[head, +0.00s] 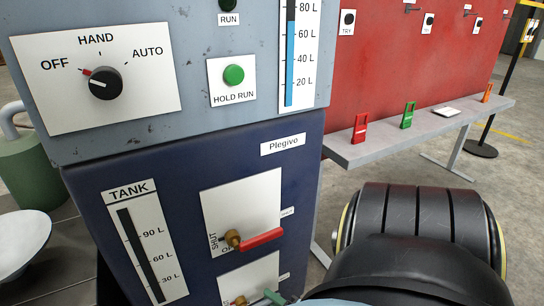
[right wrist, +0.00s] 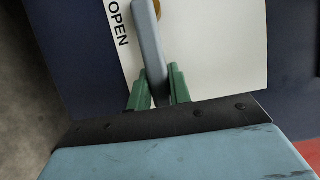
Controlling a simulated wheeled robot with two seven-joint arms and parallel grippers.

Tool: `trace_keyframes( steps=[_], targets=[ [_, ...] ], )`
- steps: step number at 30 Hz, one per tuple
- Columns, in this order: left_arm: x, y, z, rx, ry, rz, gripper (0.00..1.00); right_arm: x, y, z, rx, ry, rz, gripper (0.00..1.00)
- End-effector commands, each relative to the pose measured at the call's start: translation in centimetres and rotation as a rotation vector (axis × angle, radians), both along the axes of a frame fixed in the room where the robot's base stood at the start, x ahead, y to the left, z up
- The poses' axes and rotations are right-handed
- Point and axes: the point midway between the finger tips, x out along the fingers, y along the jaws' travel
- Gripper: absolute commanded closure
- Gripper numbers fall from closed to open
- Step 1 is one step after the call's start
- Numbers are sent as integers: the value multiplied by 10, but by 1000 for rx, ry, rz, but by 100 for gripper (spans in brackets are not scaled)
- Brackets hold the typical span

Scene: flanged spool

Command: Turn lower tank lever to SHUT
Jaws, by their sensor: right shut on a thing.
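The lower tank lever shows in the right wrist view as a grey-blue handle (right wrist: 150,45) on a white plate (right wrist: 215,55), with part of a brass hub (right wrist: 184,6) at the top edge. The word OPEN is printed left of the handle. My right gripper (right wrist: 158,80) has its green fingers on both sides of the handle's near end, shut on it. In the head view the gripper's green fingertips (head: 273,297) are at the bottom edge beside the lower lever's brass hub (head: 239,300); most of that lever is cut off. My left gripper is not in view.
Just above, a red-handled lever (head: 262,239) on its own white plate (head: 240,203) points right, near a SHUT label. A TANK gauge (head: 143,245) is to the left. A grey shelf (head: 385,146) with small red and green items stands at the right.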

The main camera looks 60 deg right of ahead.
Motion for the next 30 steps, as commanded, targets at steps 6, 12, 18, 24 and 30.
trace_keyframes(
  steps=[6, 12, 18, 24, 30],
  targets=[
    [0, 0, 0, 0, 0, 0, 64, 0, 2, -1, 6, 2, 2, 58],
    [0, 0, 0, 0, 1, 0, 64, 0, 1, -1, 3, 1, 1, 58],
    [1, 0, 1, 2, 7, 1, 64, -11, 3, -1, 3, 3, 0, 58],
    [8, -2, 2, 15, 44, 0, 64, -49, 11, -1, 3, 5, -1, 58],
    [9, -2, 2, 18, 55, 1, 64, -93, 21, -2, 3, 5, 0, 58]
  ],
)
